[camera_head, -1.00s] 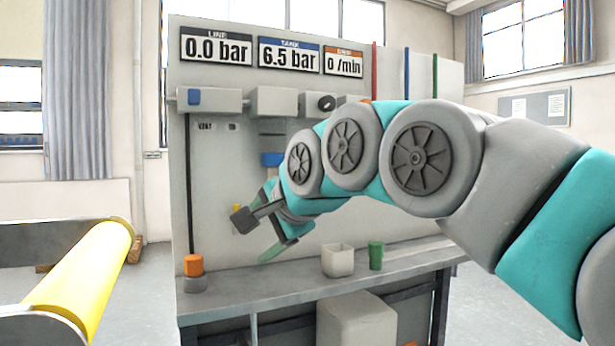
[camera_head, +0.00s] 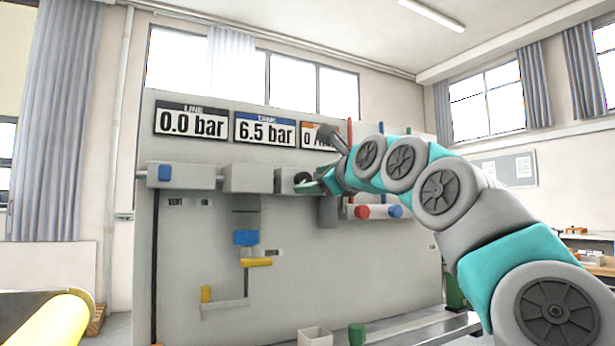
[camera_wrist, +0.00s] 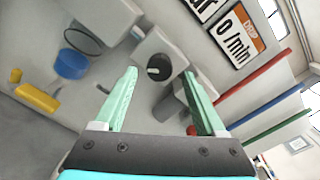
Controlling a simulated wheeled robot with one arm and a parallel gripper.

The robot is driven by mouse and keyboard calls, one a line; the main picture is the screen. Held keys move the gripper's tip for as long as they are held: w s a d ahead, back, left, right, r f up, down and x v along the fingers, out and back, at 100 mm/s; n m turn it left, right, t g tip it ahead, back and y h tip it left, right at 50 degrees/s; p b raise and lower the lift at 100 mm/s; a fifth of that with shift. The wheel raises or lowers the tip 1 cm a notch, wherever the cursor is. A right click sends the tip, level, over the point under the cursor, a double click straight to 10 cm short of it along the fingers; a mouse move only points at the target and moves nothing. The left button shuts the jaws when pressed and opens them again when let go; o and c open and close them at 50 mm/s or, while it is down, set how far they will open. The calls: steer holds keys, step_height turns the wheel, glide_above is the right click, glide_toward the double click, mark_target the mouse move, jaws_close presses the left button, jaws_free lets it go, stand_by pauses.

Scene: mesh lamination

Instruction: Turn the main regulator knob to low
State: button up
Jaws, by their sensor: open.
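A black round knob (camera_wrist: 159,74) with a pale mark sits on a grey block of the panel in the wrist view. No readable label shows which regulator it is. In the head view the knob (camera_head: 302,177) shows only in part, behind my gripper (camera_head: 313,187). In the wrist view the green fingers of my gripper (camera_wrist: 161,73) are open and empty, one to each side of the knob. The knob appears between the fingertips, a little beyond them; I cannot tell whether they touch it. The line display (camera_head: 179,121) reads 0.0 bar and the tank display (camera_head: 265,130) reads 6.5 bar.
A blue cup-like part (camera_head: 246,237) and a yellow lever (camera_head: 257,262) are lower on the panel. Red (camera_head: 362,212) and blue (camera_head: 395,211) knobs sit to the right. Colored pipes (camera_wrist: 252,80) stand out right in the wrist view. A yellow roller (camera_head: 45,325) is at front left.

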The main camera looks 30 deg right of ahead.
mark_target(303, 180)
steer(key=shift+w+p, duration=0.35)
steer(key=shift+w, duration=1.1)
jaws_close()
